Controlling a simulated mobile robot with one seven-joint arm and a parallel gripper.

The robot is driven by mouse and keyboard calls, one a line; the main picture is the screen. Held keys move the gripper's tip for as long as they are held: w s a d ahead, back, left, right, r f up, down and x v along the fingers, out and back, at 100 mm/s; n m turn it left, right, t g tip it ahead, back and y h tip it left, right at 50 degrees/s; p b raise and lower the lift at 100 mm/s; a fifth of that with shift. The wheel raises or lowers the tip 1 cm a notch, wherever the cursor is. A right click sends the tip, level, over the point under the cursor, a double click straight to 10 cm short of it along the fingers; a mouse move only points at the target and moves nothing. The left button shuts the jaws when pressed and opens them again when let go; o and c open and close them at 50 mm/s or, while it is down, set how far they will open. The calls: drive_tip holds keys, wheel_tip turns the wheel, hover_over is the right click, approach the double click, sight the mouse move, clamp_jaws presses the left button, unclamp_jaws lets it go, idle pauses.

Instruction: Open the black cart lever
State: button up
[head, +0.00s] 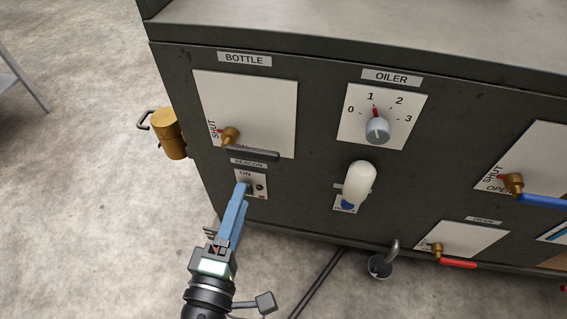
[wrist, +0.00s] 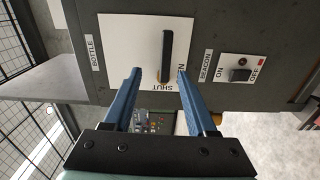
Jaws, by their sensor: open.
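The black lever (head: 252,154) is a dark bar on a brass valve (head: 231,134) at the lower part of the white BOTTLE plate (head: 255,100). In the head view it lies roughly level, pointing right. In the wrist view the lever (wrist: 167,50) stands upright in the picture. The word SHUT is readable near its brass pivot; an N shows beside it and other letters are hidden. My gripper (head: 242,188) is open and empty. In the wrist view its blue fingertips (wrist: 158,72) appear on either side of the lever's pivot end; whether they reach its depth I cannot tell.
The BEACON switch (head: 250,188) is close by my fingers in the head view. An OILER dial (head: 377,128), a white-handled control (head: 358,182), a blue lever (head: 543,201) and a red lever (head: 457,263) lie to the right. A brass cylinder (head: 168,133) juts from the cart's left side.

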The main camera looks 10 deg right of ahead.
sight(260, 158)
drive_tip(key=x, duration=0.4)
drive_tip(key=f+b+x, duration=0.1)
drive_tip(key=x, duration=0.7)
drive_tip(key=shift+w+d+f+b, duration=0.15)
drive_tip(key=shift+w+d+b, duration=0.15)
drive_tip(key=shift+d, duration=0.05)
clamp_jaws()
idle(1.0)
